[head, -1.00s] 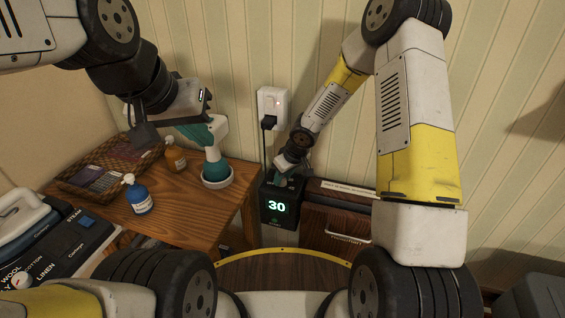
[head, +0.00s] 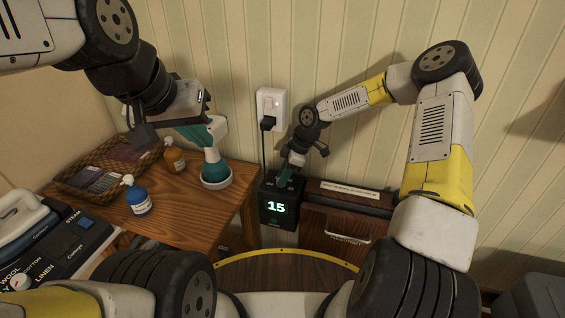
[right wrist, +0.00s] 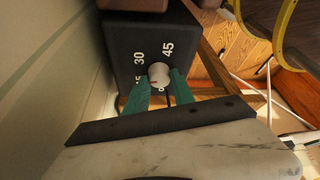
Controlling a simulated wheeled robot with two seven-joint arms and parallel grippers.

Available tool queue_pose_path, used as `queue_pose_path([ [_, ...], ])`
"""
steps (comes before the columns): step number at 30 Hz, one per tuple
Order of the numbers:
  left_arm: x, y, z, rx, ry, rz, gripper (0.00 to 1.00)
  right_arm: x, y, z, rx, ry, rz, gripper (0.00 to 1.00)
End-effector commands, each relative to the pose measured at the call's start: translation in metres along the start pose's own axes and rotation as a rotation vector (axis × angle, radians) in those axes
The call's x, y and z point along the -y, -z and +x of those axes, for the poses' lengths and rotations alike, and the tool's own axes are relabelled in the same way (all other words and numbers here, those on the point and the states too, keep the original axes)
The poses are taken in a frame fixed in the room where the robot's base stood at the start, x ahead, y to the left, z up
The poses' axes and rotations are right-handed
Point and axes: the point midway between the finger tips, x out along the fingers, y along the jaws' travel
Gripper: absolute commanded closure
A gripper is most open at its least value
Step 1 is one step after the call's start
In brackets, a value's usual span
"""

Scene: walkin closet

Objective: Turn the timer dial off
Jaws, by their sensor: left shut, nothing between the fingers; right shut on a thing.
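The wooden table (head: 180,212) holds a blue bottle (head: 138,198), an amber bottle (head: 175,158) and a woven tray (head: 75,178). A wall outlet (head: 271,101) has a black plug and cord running down behind the timer. A dark wooden box (head: 335,245) stands right of the timer.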

Motion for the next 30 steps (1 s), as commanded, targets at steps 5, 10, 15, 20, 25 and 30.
queue_pose_path([
  [5,0.0000,0.0000,0.0000,0.000,0.000,0.000,1.00,-0.0003,-0.0019,0.0015,0.002,0.036,-0.080,1.00],
  [10,0.0000,0.0000,0.0000,0.000,0.000,0.000,1.00,-0.0005,-0.0023,0.0015,0.003,0.054,-0.125,1.00],
  [15,0.0000,0.0000,0.0000,0.000,0.000,0.000,1.00,-0.0002,-0.0028,0.0016,0.004,0.063,-0.145,1.00],
  [20,0.0000,0.0000,0.0000,0.000,0.000,0.000,1.00,-0.0002,-0.0031,0.0018,0.005,0.064,-0.148,1.00],
  [25,0.0000,0.0000,0.0000,0.000,0.000,0.000,1.00,-0.0001,-0.0034,0.0019,0.005,0.064,-0.147,1.00],
  [30,0.0000,0.0000,0.0000,0.000,0.000,0.000,1.00,-0.0002,-0.0029,0.0017,0.005,0.064,-0.147,0.49],
])
